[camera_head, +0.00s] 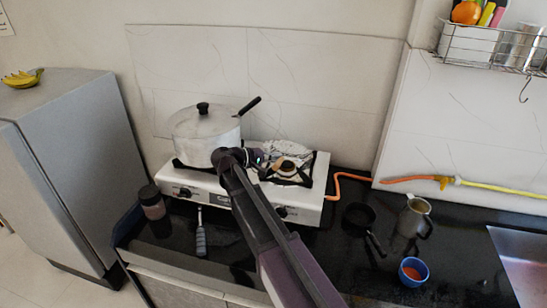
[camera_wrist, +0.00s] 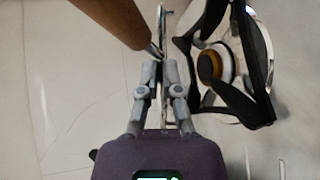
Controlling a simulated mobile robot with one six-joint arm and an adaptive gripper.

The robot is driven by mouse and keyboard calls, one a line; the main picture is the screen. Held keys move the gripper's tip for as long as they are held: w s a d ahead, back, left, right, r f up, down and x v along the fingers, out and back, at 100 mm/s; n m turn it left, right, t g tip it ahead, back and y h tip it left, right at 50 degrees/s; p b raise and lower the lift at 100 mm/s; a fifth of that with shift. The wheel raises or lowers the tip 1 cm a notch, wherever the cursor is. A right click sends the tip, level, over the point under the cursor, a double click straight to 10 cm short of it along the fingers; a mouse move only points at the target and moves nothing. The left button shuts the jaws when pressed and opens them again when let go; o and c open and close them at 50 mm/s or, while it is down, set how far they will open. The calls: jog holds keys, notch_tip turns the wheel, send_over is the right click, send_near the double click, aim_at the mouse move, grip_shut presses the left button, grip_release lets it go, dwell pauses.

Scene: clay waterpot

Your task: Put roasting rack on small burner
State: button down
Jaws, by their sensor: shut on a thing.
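My gripper (camera_head: 262,160) is above the stove, between the pot and the right burner. In the wrist view its fingers (camera_wrist: 163,68) are shut on the roasting rack (camera_wrist: 163,22), whose thin metal shows nearly edge-on. A brown handle-like piece with a metal end (camera_wrist: 115,18) reaches the fingertips there. In the head view the silvery rack (camera_head: 287,148) shows beside the gripper, over the back of the small burner (camera_head: 288,170). Whether it touches the grate cannot be told. The burner also shows in the wrist view (camera_wrist: 211,66), with its black grate right of the fingers.
A large lidded pot (camera_head: 200,140) stands on the left of the white stove (camera_head: 235,195), close to my gripper. A jar (camera_head: 151,201) stands left.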

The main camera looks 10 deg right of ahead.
jog(key=shift+f+b, duration=2.75)
jog(key=shift+f, duration=0.25)
jog(key=shift+f+b, duration=1)
jog(key=c, duration=0.7)
grip_release()
jog(key=shift+r, duration=0.15)
